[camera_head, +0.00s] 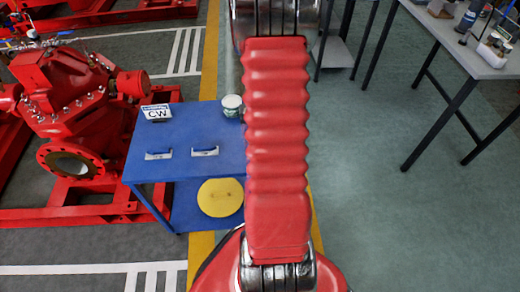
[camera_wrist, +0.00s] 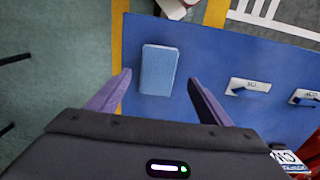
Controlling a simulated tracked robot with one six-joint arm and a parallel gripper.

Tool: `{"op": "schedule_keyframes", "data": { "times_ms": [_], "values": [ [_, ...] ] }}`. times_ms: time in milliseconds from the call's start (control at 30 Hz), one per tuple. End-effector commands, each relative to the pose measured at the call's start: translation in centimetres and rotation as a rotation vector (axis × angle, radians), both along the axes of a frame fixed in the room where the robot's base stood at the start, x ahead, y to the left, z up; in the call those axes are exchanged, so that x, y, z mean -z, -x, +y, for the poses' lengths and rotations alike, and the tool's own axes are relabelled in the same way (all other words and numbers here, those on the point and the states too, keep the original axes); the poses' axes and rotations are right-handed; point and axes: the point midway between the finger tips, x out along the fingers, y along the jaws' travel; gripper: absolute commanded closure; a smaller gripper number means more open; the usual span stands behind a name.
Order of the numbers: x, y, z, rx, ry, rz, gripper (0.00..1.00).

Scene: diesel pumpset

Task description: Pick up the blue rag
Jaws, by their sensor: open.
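The blue rag is a light-blue, flat, folded rectangle (camera_wrist: 158,69) lying on the blue table (camera_wrist: 222,55) near its edge, in the wrist view. My gripper (camera_wrist: 160,78) is open, with one purple finger on each side of the rag in the picture. Nothing is between the fingers but the view of the rag and tabletop. The height of the fingers above the table is hard to tell. In the head view the blue table (camera_head: 182,178) shows left of my red arm; the rag and gripper do not show there, apparently behind the arm.
Two white plates with blue handles (camera_head: 158,155) (camera_head: 205,152), a CW sign (camera_head: 156,113) and a jar (camera_head: 232,106) stand on the table. A yellow disc (camera_head: 220,197) is low down. A red pump (camera_head: 75,105) stands left, a grey table (camera_head: 455,42) at right.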

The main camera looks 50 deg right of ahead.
Motion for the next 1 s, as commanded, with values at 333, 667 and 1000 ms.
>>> {"op": "schedule_keyframes", "data": {
  "times_ms": [333, 667, 1000],
  "values": [
    [1.0, 0.0, -0.2, 0.000, -0.003, 0.003, 0.27],
    [4.6, -0.1, -0.7, -0.001, -0.002, 0.002, 0.27],
    [5.2, -0.2, -0.7, -0.001, 0.000, 0.000, 0.27]
  ]
}}
